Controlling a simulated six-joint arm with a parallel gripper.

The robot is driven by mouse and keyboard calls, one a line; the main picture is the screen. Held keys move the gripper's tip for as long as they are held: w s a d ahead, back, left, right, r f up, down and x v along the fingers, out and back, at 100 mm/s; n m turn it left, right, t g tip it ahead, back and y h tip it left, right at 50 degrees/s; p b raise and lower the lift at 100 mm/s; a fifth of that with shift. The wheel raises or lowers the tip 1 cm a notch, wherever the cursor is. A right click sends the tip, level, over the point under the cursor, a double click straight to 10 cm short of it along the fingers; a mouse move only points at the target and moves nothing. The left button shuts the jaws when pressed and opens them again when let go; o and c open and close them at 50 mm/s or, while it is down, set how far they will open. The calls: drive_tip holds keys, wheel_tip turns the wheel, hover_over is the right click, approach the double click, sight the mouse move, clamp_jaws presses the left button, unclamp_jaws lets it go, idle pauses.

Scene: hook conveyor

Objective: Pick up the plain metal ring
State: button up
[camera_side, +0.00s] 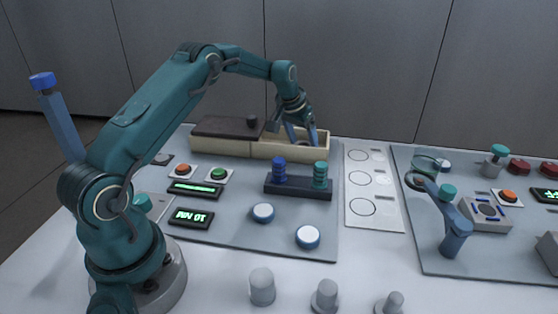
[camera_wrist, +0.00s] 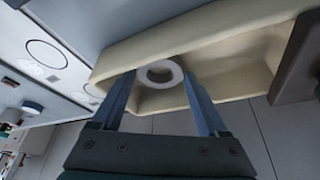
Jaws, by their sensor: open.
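A plain pale grey metal ring (camera_wrist: 177,69) lies inside the cream bin (camera_wrist: 238,88), near one of its long walls, in the wrist view. My gripper (camera_wrist: 158,77) is open, with its two blue fingers reaching to either side of the ring and nothing held. In the side view my gripper (camera_side: 302,141) points down into the right end of the cream bin (camera_side: 262,150). The ring is mostly hidden there by the fingers and the bin wall. I cannot tell whether the fingers touch the ring.
A dark brown sliding lid (camera_side: 222,128) covers the bin's left part. In front stands a dark peg base (camera_side: 298,188) with blue and teal ring stacks. A white panel with circles (camera_side: 372,212) lies to the right. A blue hook post (camera_side: 455,228) stands farther right.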

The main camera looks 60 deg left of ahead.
drive_tip(key=shift+w+f, duration=0.1)
drive_tip(key=shift+f, duration=0.05)
drive_tip(key=c, duration=1.2)
